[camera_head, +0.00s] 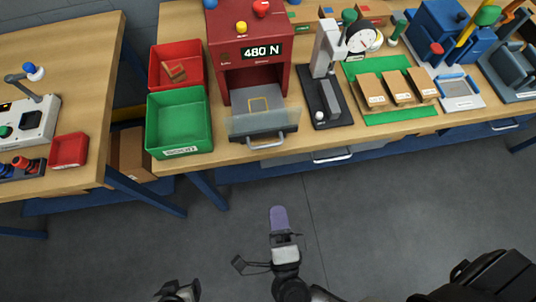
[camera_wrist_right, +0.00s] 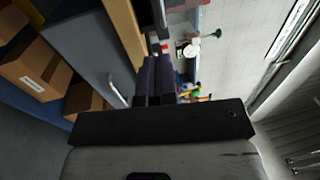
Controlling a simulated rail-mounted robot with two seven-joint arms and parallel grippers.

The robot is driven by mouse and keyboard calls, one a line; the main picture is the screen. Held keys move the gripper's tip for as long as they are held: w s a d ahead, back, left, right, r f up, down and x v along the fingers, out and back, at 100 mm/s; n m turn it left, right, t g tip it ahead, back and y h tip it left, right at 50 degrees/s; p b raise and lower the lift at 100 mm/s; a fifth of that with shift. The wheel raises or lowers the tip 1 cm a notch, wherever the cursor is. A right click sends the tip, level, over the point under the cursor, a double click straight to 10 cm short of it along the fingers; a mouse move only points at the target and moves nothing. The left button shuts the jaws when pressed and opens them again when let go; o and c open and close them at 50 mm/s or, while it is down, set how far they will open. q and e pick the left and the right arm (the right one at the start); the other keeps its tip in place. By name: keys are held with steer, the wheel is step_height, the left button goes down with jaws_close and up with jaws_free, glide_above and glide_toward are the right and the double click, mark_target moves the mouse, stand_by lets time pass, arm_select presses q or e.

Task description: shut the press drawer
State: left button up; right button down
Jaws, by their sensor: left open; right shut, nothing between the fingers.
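The red press (camera_head: 248,25) with a "480 N" display stands on the bench. Its drawer (camera_head: 262,123) sticks out at the front, with a clear front panel and a grey bar handle (camera_head: 268,144) by the bench edge. My right gripper (camera_head: 279,217), with purple fingers, is shut and empty over the floor, in front of and apart from the drawer. Its fingers also show in the right wrist view (camera_wrist_right: 155,80). My left gripper (camera_head: 178,290) is open at the bottom edge of the head view, partly cut off, far from the drawer.
A red bin (camera_head: 160,55) and a green bin (camera_head: 180,122) stand left of the press. A gauge stand (camera_head: 328,100) is close on its right. A bench drawer handle (camera_head: 332,157) protrudes below the top. Floor before the bench is clear.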

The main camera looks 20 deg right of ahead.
arm_select(q)
steer(key=shift+f+b, duration=0.35)
steer(key=shift+f, duration=0.05)
arm_select(e)
steer(key=x, duration=1.3)
steer(key=shift+w, duration=0.2)
